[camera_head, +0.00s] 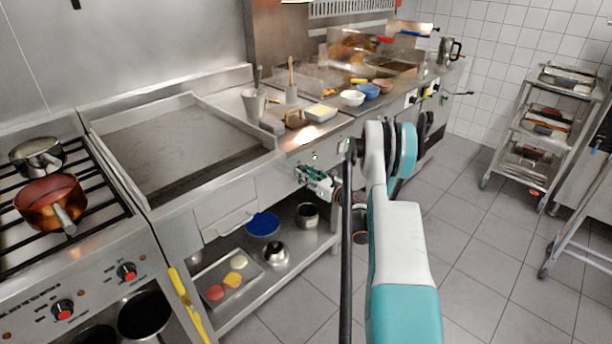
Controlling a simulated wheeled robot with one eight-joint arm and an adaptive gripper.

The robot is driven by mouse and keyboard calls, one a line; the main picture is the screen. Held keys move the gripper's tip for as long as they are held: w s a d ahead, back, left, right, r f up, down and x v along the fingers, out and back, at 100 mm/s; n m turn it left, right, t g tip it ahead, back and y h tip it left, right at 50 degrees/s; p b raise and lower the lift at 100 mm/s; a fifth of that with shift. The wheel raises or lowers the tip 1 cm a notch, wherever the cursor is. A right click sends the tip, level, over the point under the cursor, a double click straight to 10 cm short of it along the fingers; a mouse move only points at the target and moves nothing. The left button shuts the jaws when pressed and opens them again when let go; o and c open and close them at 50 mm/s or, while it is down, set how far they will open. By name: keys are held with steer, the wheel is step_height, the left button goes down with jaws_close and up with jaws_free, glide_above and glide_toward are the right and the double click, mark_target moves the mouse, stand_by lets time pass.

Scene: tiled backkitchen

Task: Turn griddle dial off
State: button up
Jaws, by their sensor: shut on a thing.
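The griddle (180,148) is a wide flat steel plate with raised rims, set in the counter at the left. My gripper (306,173) is at the counter's front panel, just right of the griddle's plain front. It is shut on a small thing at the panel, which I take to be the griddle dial. The fingers and their small size in view hide the dial, so its pointer and setting cannot be read. My white and teal arm reaches in from the lower right and covers part of the panel.
A stove with a copper pot (50,201) and red-marked knobs (63,309) stands at the left. Bowls and utensils line the counter. A lower shelf holds a tray (227,279) and a blue lid (262,224). A wheeled rack (542,125) stands right; the tiled floor between is clear.

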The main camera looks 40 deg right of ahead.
steer(key=shift+n, duration=0.4)
steer(key=shift+a+f+n, duration=0.1)
steer(key=shift+f+n, duration=0.05)
steer(key=shift+n, duration=14.35)
steer(key=shift+s, duration=0.1)
